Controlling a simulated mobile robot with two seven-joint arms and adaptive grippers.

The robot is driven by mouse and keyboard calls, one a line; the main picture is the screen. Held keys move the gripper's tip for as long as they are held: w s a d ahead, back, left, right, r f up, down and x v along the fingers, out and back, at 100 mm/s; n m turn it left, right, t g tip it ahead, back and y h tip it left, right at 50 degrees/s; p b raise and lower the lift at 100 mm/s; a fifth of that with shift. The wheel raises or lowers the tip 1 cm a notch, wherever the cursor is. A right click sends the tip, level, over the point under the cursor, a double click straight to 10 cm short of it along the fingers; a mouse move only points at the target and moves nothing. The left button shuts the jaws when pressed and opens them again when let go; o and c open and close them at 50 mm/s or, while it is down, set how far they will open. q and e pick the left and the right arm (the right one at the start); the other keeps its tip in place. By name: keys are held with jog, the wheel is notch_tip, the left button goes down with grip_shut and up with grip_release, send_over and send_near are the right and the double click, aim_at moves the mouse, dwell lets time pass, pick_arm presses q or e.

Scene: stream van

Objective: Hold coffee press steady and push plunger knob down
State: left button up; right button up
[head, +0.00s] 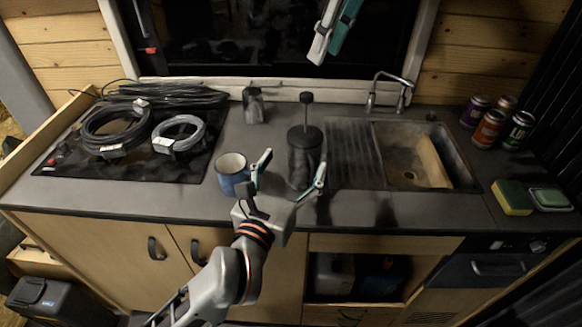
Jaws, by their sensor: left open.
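The dark coffee press (304,160) stands upright on the grey counter, left of the sink. Its plunger rod is raised, with the black knob (306,97) well above the lid. My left gripper (290,174) is open at the counter's front edge. Its fingers are spread, one on each side of the press's lower front, with a gap on the left; I cannot tell whether either touches it. My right gripper (328,60) hangs at the top of the head view, above and slightly right of the knob. Its fingers are close together and look shut and empty.
A blue mug (232,174) stands just left of my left gripper. A dark grinder-like item (254,106) is behind. The sink (412,156), several cans (490,128) and a sponge (512,197) are right. Coiled cables (116,127) lie on the hob at left.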

aim_at(304, 145)
pick_arm(q)
jog(key=x, duration=0.7)
jog(key=shift+w, duration=0.1)
